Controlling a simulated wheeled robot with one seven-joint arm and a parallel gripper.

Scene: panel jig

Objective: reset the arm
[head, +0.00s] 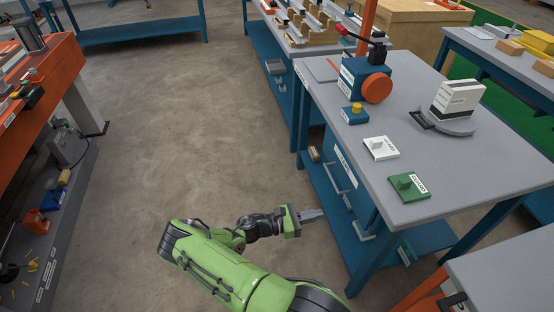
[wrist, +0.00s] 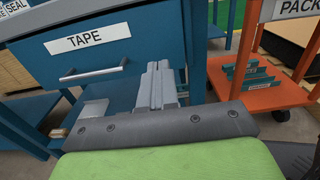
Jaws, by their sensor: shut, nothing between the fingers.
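My gripper (head: 312,215) is at the end of my green arm, low over the floor aisle and to the left of the grey-topped workbench (head: 440,168). Its fingers are together and hold nothing. In the wrist view my gripper (wrist: 158,75) points toward the blue bench front, where a drawer (wrist: 90,50) labelled TAPE has a grey bar handle (wrist: 95,74). The fingertips appear just right of the drawer handle. I cannot tell how far they are from the bench.
On the workbench are a blue and orange device (head: 366,82), a white plate (head: 380,148), a green plate (head: 409,186) and a grey-based block (head: 455,103). An orange cart (wrist: 262,90) stands to the right. An orange bench (head: 40,95) lies left. The floor (head: 190,120) between is clear.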

